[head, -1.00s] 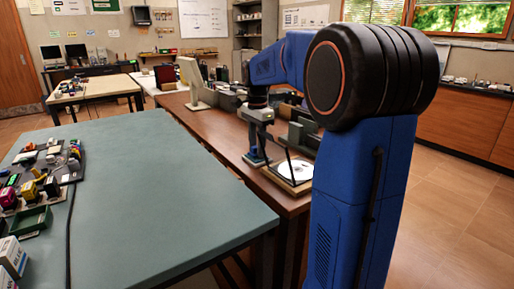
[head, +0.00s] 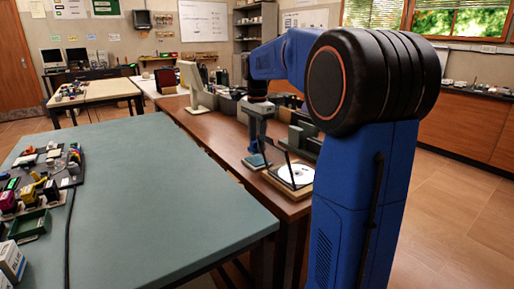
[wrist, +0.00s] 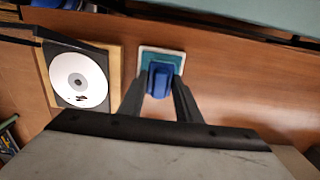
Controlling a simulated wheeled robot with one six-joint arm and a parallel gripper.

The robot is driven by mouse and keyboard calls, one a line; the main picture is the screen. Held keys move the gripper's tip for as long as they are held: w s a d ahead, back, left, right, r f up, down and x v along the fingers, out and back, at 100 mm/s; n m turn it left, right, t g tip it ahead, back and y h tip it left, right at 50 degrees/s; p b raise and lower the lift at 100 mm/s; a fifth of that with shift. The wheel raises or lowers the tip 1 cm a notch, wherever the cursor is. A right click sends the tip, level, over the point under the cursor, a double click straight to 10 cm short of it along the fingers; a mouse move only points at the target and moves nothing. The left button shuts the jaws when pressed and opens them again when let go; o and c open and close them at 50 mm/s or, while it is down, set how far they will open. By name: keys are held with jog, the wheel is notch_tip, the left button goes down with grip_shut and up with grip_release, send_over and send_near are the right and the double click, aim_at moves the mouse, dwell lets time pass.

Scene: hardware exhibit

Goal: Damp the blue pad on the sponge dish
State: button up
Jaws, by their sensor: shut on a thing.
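The blue pad (wrist: 160,80) is between the two fingertips of my gripper (wrist: 158,94) in the wrist view, and the gripper is shut on it. The sponge dish (wrist: 178,57), pale-rimmed with a teal sponge, lies behind and beneath the pad in that view. In the head view my gripper (head: 257,137) points down over the sponge dish (head: 256,163) near the front edge of the brown bench. The pad is over the sponge; I cannot tell whether they touch.
A disc (wrist: 78,80) lies on a black and wooden holder (wrist: 116,72) just left of the dish in the wrist view. A grey-green table (head: 140,200) stands in front of the brown bench (head: 215,128). A cream panel on a stand (head: 195,84) is farther along the bench.

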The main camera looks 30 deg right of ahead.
jog(key=shift+r, duration=1.75)
